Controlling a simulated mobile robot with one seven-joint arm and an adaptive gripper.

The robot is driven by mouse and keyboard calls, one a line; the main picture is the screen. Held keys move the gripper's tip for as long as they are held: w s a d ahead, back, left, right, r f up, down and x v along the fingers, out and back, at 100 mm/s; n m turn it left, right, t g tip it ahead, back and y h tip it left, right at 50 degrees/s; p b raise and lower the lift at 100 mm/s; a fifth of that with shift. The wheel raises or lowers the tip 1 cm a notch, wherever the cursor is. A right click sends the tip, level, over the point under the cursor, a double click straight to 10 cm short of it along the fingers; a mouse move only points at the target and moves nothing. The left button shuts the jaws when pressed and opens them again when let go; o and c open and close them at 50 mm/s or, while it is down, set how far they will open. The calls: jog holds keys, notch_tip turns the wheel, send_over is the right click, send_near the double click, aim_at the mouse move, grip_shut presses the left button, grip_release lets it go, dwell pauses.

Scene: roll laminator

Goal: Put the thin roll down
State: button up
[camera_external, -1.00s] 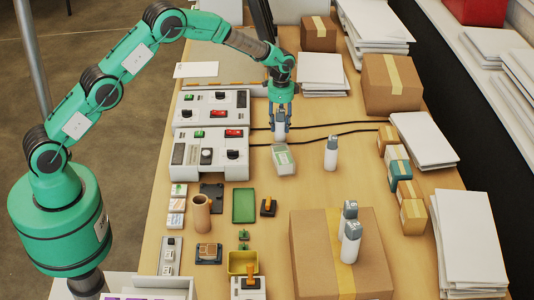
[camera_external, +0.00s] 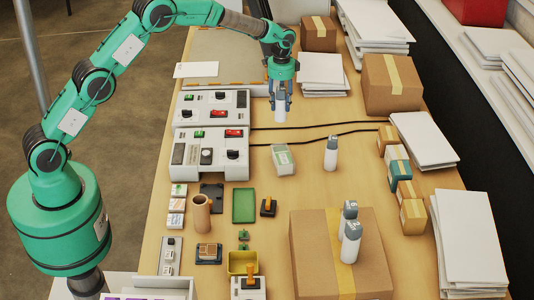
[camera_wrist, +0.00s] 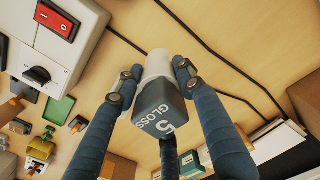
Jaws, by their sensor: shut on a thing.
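My gripper (camera_external: 281,103) is shut on a white roll with a dark grey end marked "5 GLOSS" (camera_wrist: 158,112). A similar roll (camera_external: 331,153) stands on the table nearer the camera. Two more, (camera_external: 349,212) and (camera_external: 351,243), stand on a large carton (camera_external: 310,255). Which roll is thinnest I cannot tell.
Two control boxes (camera_external: 221,155) stand left of my gripper, with black cables (camera_external: 320,126) running right. Paper stacks (camera_external: 322,72) and cartons (camera_external: 392,82) fill the back and right. Bare wood lies between the cables and cartons.

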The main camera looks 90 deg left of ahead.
jog(key=shift+d, duration=0.1)
dwell(0.7)
jog(key=w+d+r+m+p, duration=0.2)
jog(key=d+m+p, duration=0.15)
jog(key=d, duration=1.35)
jog(key=w+d+r+m+p, duration=0.15)
jog(key=d+m, duration=0.35)
jog(key=d, duration=1.3)
jog(key=s+d+r+m+p, duration=0.1)
jog(key=s+d+m, duration=0.3)
jog(key=d, duration=1)
jog(key=s+d+r+m+p, duration=0.1)
jog(key=s+d+m+p, duration=0.3)
jog(key=s+d, duration=0.4)
jog(key=d, duration=0.6)
jog(key=shift+s+d+r+p, duration=0.3)
jog(key=shift+d+r, duration=0.05)
jog(key=w+d+p, duration=0.1)
jog(key=w+d, duration=0.1)
jog(key=w, duration=0.5)
jog(key=w+d+f+p, duration=0.1)
jog(key=w+d, duration=0.1)
jog(key=w, duration=0.6)
jog(key=shift+w+f+p, duration=0.25)
jog(key=shift+w+p, duration=0.05)
jog(key=shift+p, duration=0.1)
